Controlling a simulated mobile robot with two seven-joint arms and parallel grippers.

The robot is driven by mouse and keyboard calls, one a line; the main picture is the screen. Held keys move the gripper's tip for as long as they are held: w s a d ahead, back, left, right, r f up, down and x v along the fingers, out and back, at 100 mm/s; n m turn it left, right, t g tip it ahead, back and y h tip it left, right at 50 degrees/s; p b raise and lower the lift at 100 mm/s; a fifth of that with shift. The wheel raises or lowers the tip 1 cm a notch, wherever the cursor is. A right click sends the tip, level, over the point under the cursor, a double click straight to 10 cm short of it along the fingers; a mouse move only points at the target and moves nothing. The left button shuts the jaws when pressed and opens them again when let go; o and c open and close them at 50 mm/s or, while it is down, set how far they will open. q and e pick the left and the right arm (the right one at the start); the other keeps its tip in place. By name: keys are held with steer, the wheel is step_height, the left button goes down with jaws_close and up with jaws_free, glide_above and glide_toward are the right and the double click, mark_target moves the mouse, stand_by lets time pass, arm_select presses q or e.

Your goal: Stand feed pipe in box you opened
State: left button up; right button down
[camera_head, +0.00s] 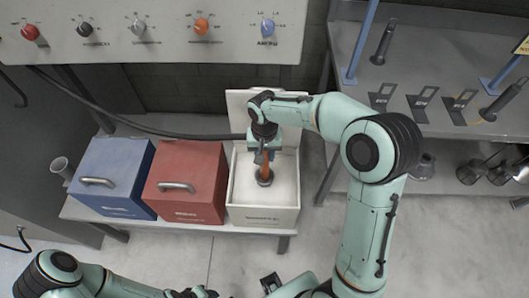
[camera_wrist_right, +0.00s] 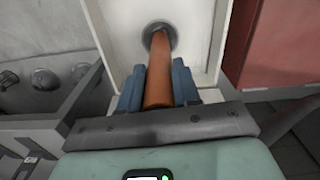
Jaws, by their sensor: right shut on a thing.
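The feed pipe is an orange-brown tube with a grey round foot. It shows in the head view (camera_head: 265,165) and in the right wrist view (camera_wrist_right: 164,75). My right gripper (camera_head: 264,152) is shut on its upper part, with blue fingers (camera_wrist_right: 158,88) on either side. The pipe is about upright, foot down, inside the open white box (camera_head: 264,215). Whether the foot touches the box floor I cannot tell. The box's lid stands raised at the back. My left arm is at the bottom left of the head view; its fingers are not visible.
A closed red box (camera_head: 187,205) and a closed blue box (camera_head: 113,165) stand left of the white box on a grey bench (camera_head: 190,227). A panel with coloured knobs (camera_head: 150,50) is above. A grey shelf (camera_head: 440,62) with tools is at right.

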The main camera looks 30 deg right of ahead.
mark_target(264, 169)
arm_select(q)
steer(key=shift+s+f+b, duration=0.3)
steer(key=shift+f+b, duration=0.1)
steer(key=shift+f, duration=0.1)
steer(key=shift+s+f+b, duration=0.3)
steer(key=shift+f+b, duration=0.05)
steer(key=shift+f, duration=0.15)
arm_select(e)
steer(key=shift+f, duration=1.45)
arm_select(q)
steer(key=shift+f, duration=0.1)
arm_select(e)
steer(key=shift+f, duration=0.15)
steer(key=shift+f+b, duration=2.15)
steer(key=shift+f, duration=1)
arm_select(q)
steer(key=shift+g, duration=0.3)
steer(key=f, duration=0.1)
steer(key=s+f, duration=0.1)
steer(key=f, duration=0.1)
steer(key=s+f, duration=0.1)
steer(key=shift+f, duration=0.2)
arm_select(e)
steer(key=c, duration=0.7)
jaws_free()
steer(key=shift+c, duration=0.2)
